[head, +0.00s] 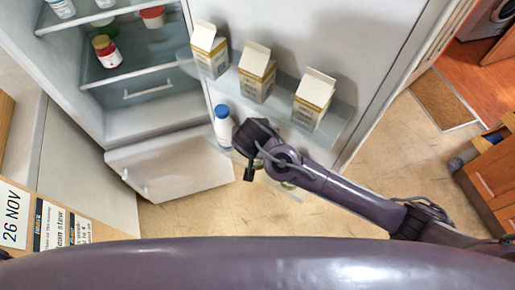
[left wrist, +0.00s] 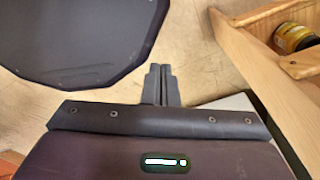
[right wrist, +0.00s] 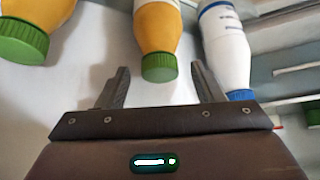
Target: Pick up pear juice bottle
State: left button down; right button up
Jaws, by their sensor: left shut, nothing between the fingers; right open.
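In the right wrist view, an orange-yellow bottle with a green cap (right wrist: 156,28) appears upside down between the fingers of my right gripper (right wrist: 160,82). The fingers are open, one on each side of the cap, and not closed on it. A second bottle like it (right wrist: 22,35) is at the left edge. I cannot read a label to tell which is pear juice. In the head view my right arm reaches to the fridge door's lower shelf and hides these bottles and the fingertips. My left gripper (left wrist: 158,84) is shut and empty above the floor.
A white bottle with a blue cap (right wrist: 225,45) stands right beside the right finger; it also shows in the head view (head: 222,126). Several cartons (head: 257,72) stand on the door shelf above. A wooden unit with a jar (left wrist: 293,38) is near my left gripper.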

jog(key=x, duration=0.3)
jog(key=shift+w+f+p, duration=0.2)
jog(key=shift+f+p, duration=0.15)
jog(key=shift+w+f, duration=0.1)
jog(key=shift+f, duration=0.1)
pick_arm(q)
jog(key=shift+w+a+r, duration=0.1)
jog(key=shift+w+r, duration=0.35)
jog(key=shift+r, duration=0.15)
pick_arm(e)
grip_shut()
